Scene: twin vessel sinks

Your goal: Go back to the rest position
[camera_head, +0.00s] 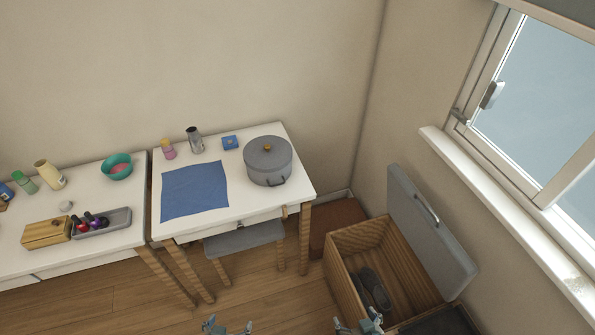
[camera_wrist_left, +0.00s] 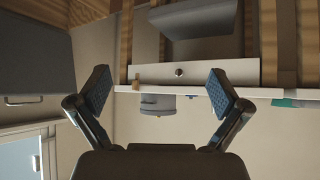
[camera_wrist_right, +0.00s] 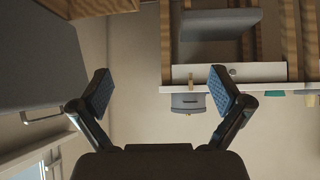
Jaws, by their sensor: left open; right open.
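My left gripper (camera_head: 227,327) is at the bottom edge of the head view, in front of the white table. In the left wrist view it is open and empty (camera_wrist_left: 160,92), with its two padded fingers wide apart. My right gripper (camera_head: 359,325) is at the bottom edge of the head view, in front of the open wooden chest. In the right wrist view it is open and empty (camera_wrist_right: 161,92). Neither gripper touches anything in view. Most of both arms is outside the head view.
A white table (camera_head: 245,207) bears a grey lidded pot (camera_head: 268,168), a blue cloth (camera_head: 194,191) and small bottles. A grey stool (camera_head: 245,240) stands under it. The wooden chest (camera_head: 345,277) has its grey lid (camera_head: 430,235) raised; dark slippers (camera_head: 372,285) lie inside. Wooden floor in front is clear.

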